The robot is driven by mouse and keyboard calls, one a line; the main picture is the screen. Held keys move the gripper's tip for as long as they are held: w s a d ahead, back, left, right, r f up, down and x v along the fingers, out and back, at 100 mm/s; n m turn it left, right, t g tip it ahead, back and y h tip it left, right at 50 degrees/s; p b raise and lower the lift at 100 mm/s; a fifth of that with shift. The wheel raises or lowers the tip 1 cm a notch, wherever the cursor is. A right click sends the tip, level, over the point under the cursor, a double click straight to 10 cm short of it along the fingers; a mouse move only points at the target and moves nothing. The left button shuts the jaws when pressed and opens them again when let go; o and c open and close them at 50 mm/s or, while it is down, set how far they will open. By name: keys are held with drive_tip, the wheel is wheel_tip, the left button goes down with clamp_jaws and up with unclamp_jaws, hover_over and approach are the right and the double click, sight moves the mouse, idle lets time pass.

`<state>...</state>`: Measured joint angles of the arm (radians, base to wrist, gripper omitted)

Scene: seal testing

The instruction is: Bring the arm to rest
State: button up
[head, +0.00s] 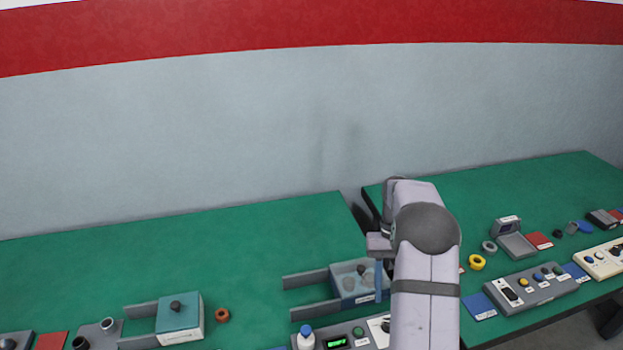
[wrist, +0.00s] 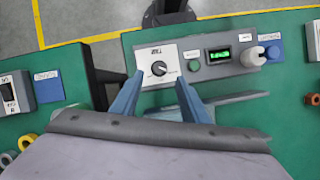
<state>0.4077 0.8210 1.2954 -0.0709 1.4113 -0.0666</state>
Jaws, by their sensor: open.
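My arm rises in the right half of the head view and bends at its grey joint; my gripper is mostly hidden there. In the wrist view my gripper (wrist: 158,88) is open, with its two blue fingers spread apart. I see nothing held between them. Beyond the fingertips is a white panel with a black dial knob (wrist: 159,69). I cannot tell how high the fingers are above it.
Two green tables (head: 230,260) stand with a gap between them. A blue-grey box (head: 352,285) between grey rails is close to my arm. A control box with a green display (wrist: 220,55) lies beside the dial. Another control box (head: 530,288) and yellow rings (head: 477,262) are at right.

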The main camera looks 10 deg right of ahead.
drive_tip(key=s+a+r+n+t+h, duration=0.1)
drive_tip(key=s+a+r, duration=0.1)
drive_tip(key=a, duration=0.3)
drive_tip(key=s+a+r+n+t, duration=0.1)
drive_tip(key=s+a+r, duration=0.15)
drive_tip(key=a, duration=0.35)
drive_tip(key=s+a+f+n+t, duration=0.1)
drive_tip(key=s+a+f+t, duration=0.1)
drive_tip(key=s+a, duration=0.5)
drive_tip(key=s, duration=0.4)
drive_tip(key=shift+s+a+n, duration=0.25)
drive_tip(key=shift+s+n, duration=0.05)
drive_tip(key=shift+s, duration=0.1)
